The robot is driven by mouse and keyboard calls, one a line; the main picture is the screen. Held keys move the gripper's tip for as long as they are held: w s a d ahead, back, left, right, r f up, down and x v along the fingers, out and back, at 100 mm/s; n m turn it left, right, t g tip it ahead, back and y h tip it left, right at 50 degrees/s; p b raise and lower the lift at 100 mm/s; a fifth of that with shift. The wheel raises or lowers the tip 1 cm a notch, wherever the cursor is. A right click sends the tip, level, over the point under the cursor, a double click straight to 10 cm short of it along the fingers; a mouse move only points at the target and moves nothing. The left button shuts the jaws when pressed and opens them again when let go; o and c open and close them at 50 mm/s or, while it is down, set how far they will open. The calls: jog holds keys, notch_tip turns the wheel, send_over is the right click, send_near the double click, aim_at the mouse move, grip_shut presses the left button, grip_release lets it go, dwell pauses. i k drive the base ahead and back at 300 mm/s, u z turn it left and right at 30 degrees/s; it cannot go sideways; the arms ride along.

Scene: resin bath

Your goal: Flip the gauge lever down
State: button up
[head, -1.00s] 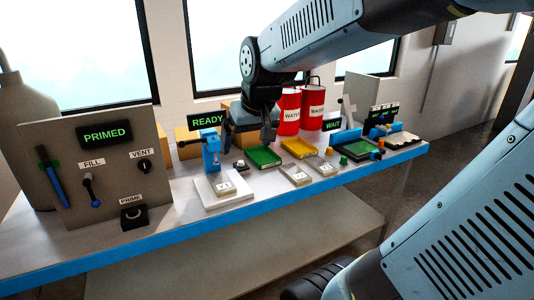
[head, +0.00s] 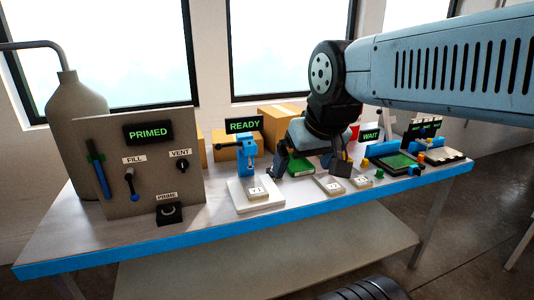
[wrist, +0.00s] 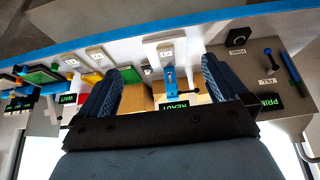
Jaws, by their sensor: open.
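The gauge (head: 245,158) is a blue upright stand on a white base plate, with a pale numbered block (head: 257,193) at its foot. Its black lever (head: 226,146) sticks out roughly level to the left from the top. My gripper (head: 308,168) is open and empty, just right of the gauge, fingers apart. In the wrist view, which is upside down, the blue gauge (wrist: 170,78) shows between my two open fingers (wrist: 168,67), beyond them. I see no contact.
A green READY sign (head: 244,124) stands behind the gauge. A grey panel (head: 150,190) marked PRIMED, with levers and knobs, stands left. A green tray (head: 301,167) and pale blocks (head: 330,185) lie around my gripper. The front table strip is clear.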

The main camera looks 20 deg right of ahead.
aim_at(218, 146)
jog(key=z, duration=0.15)
jog(key=i, duration=0.95)
jog(key=u, duration=0.5)
